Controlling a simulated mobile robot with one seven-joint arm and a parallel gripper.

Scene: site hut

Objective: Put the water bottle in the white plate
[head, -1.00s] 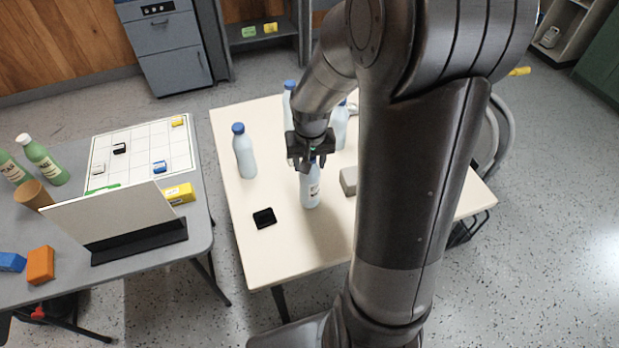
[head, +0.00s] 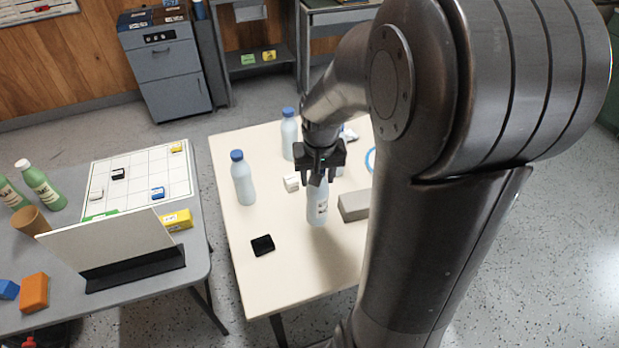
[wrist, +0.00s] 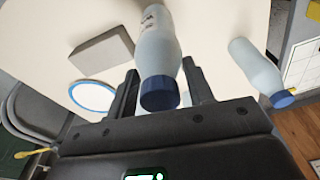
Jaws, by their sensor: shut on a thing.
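My gripper (head: 319,172) is shut on a pale blue water bottle (head: 317,208) with a dark label. In the wrist view the bottle (wrist: 158,45) stands between the two fingers, its blue cap toward my gripper. It is upright over the light table; I cannot tell whether its base touches the top. A white plate with a blue rim (wrist: 92,96) lies on the table in the wrist view. In the head view only its blue edge (head: 370,160) shows, partly hidden by my arm.
Other blue-capped bottles stand on the table, one at left (head: 243,182) and one at the back (head: 288,136). The front of the table (head: 300,280) is clear.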

